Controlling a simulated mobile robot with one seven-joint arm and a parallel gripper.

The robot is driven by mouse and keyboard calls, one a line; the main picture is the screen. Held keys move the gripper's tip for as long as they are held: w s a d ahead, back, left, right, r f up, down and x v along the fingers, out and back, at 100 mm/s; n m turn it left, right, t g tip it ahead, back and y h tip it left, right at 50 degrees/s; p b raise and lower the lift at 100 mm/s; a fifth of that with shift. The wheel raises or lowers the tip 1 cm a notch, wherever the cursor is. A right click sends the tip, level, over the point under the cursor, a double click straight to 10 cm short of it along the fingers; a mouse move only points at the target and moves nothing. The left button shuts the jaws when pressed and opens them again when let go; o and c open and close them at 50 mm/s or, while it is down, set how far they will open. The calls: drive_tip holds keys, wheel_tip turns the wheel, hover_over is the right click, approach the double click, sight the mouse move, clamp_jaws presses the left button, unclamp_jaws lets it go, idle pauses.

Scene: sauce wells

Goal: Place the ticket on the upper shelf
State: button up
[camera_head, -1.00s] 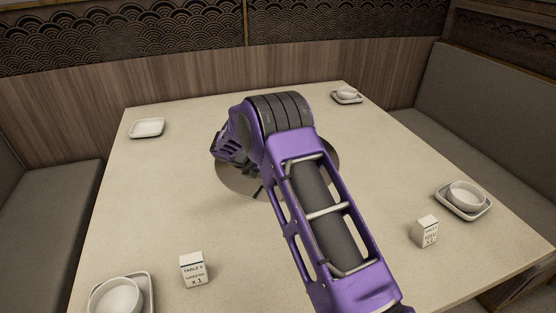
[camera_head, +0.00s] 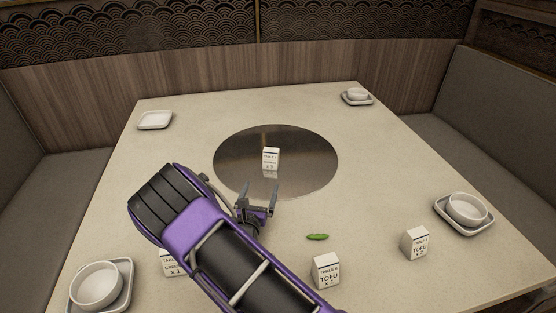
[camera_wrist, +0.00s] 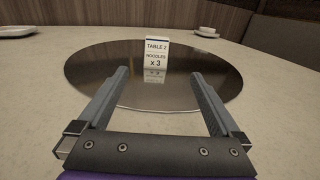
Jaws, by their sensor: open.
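A small white ticket block (camera_head: 271,158) stands upright on the round dark turntable (camera_head: 315,166) in the middle of the table. In the wrist view the ticket (camera_wrist: 157,52) reads "TABLE 2 NOODLES x 3" and stands ahead of my fingers, roughly centred between them. My gripper (camera_head: 259,192) is open and empty at the turntable's front edge, apart from the ticket. Other tickets stand on the table: a tofu one (camera_head: 326,271), one marked x 2 (camera_head: 416,243), and one partly hidden behind my arm (camera_head: 172,264). No shelf is in view.
White trays with bowls stand at the front left (camera_head: 98,287), right (camera_head: 465,212) and back right (camera_head: 357,96). An empty white dish (camera_head: 155,120) is at the back left. A green pod-like piece (camera_head: 317,237) lies right of my gripper. Grey benches flank the table.

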sight(270, 156)
drive_tip(key=w+d, duration=0.1)
drive_tip(key=w, duration=0.4)
drive_tip(key=w+b, duration=0.1)
drive_tip(key=w, duration=0.5)
drive_tip(key=w+d+b, duration=0.1)
drive_tip(key=w, duration=0.5)
drive_tip(key=shift+d, duration=0.3)
